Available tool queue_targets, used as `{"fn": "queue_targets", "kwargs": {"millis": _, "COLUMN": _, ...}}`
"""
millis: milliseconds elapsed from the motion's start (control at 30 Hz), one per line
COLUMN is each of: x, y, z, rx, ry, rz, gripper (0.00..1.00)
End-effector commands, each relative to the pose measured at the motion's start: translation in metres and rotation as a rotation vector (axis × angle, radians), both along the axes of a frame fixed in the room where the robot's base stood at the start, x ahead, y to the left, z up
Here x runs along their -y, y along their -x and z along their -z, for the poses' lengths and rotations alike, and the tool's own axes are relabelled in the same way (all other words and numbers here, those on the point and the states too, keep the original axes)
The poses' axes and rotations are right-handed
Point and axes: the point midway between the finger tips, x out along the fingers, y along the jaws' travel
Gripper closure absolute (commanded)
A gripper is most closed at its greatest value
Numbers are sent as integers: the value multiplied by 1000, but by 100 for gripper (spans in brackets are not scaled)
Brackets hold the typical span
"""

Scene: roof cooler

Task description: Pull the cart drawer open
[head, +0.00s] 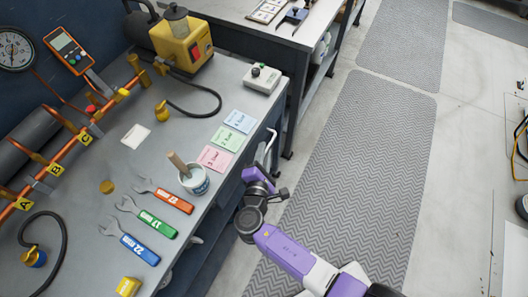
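The cart is the grey-topped bench (105,215) filling the left of the head view. I see its dark drawer front (215,235) at a steep angle below the top's right edge, and cannot make out the drawer's outline or any gap. A pale bent bar, seemingly a handle (271,146), stands out from this side near the far end. My gripper (258,176) is beside the cart front, just at the near end of that bar. Its fingertips are not clearly visible, so I cannot tell whether they touch or grip the bar.
On the top lie orange, green and blue wrenches (135,235), a cup with a brush (194,180), coloured cards (215,158) and a yellow pump (180,40). Another bench (270,30) stands behind.

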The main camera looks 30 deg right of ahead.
Motion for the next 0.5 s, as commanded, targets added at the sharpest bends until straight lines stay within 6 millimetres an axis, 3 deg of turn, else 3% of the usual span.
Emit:
{"fn": "queue_targets", "kwargs": {"millis": 33, "x": 0, "y": 0, "z": 0, "rx": 0, "ry": 0, "rz": 0, "gripper": 82}}
{"fn": "queue_targets", "kwargs": {"millis": 133, "x": 0, "y": 0, "z": 0, "rx": 0, "ry": 0, "rz": 0, "gripper": 100}}
{"fn": "queue_targets", "kwargs": {"millis": 500, "x": 0, "y": 1, "z": 0, "rx": 0, "ry": 0, "rz": 0, "gripper": 100}}
